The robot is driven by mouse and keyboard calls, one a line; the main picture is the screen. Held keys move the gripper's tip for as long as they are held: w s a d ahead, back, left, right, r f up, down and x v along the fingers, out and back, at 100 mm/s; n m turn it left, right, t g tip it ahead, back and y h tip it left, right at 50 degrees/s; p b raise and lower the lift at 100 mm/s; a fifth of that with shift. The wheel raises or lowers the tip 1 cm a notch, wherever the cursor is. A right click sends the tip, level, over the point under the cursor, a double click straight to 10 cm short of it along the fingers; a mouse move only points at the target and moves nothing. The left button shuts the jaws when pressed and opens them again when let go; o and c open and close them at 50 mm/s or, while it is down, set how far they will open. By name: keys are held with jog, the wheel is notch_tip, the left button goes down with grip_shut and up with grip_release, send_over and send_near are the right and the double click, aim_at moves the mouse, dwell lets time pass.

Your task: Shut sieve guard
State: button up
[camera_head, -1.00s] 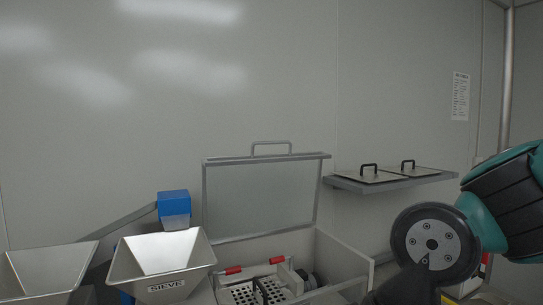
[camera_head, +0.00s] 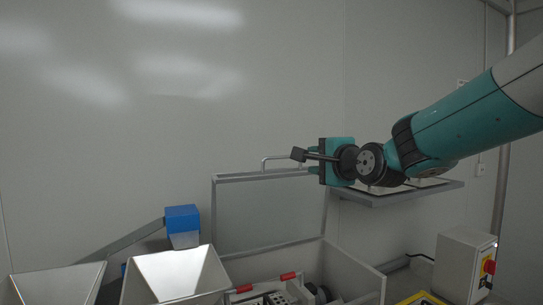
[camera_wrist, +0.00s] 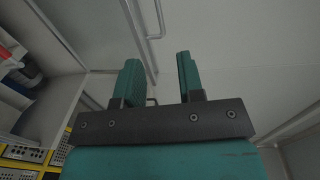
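The sieve guard (camera_head: 265,215) is a clear pane in a grey frame, standing raised and upright at the back of the sieve box. Its grey bar handle (camera_head: 267,163) is on the top edge, partly hidden behind my gripper (camera_head: 299,154). My gripper is beside the right end of the handle. In the wrist view the two green fingers of my gripper (camera_wrist: 158,78) are apart with nothing held between them. The handle (camera_wrist: 162,20) shows beyond the fingertips; I cannot tell whether they touch it. The sieve box (camera_head: 345,265) is open, with red-gripped parts inside.
A metal hopper (camera_head: 175,275) and a blue block (camera_head: 183,220) stand left of the box. A wall shelf (camera_head: 400,194) holding covers is behind my arm. A control box with a red button (camera_head: 465,265) stands at right. The wall above is clear.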

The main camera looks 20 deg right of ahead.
aim_at(282, 158)
jog(key=w+p, duration=0.2)
jog(key=w, duration=0.3)
jog(key=w+p, duration=0.2)
jog(key=w, duration=0.3)
jog(key=w+f+p, duration=0.1)
jog(key=w+p, duration=0.1)
jog(key=w, duration=0.3)
jog(key=shift+w+a, duration=0.1)
jog(key=shift+a, duration=0.2)
jog(key=shift+w+f, duration=0.15)
jog(key=shift+w, duration=0.55)
grip_shut()
